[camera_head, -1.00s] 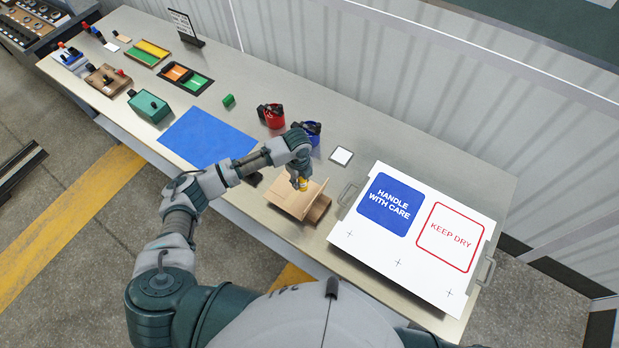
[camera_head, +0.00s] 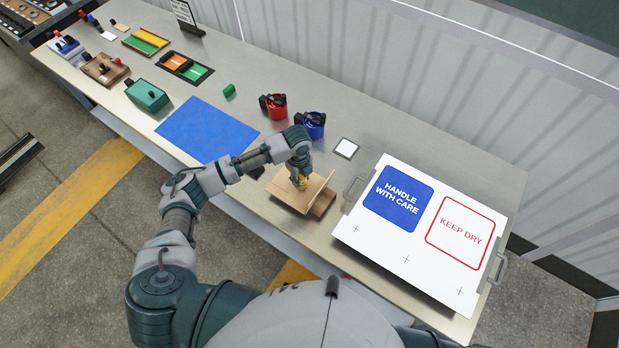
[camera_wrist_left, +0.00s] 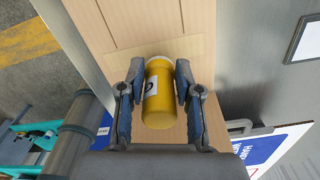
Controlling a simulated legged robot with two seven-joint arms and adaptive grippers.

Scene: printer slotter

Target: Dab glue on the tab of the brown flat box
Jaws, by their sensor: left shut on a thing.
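The brown box (camera_head: 288,196) lies near the table's front edge in the head view, with one panel standing up at a slant on its right side. My left gripper (camera_head: 300,177) is over the box and shut on a yellow glue bottle (camera_head: 303,184). In the left wrist view the two fingers grip the sides of the yellow bottle (camera_wrist_left: 158,95), with brown cardboard (camera_wrist_left: 140,25) behind it. A lighter strip (camera_wrist_left: 125,62) crosses the cardboard near the bottle's far end. I cannot tell whether the bottle touches the cardboard. My right gripper is not in view.
A white panel (camera_head: 385,240) with printed labels lies to the right of the box. A red cup (camera_head: 277,112), a blue cup (camera_head: 313,130) and a small white-topped square (camera_head: 346,148) stand behind. A blue mat (camera_head: 205,130) and a green box (camera_head: 148,96) are left.

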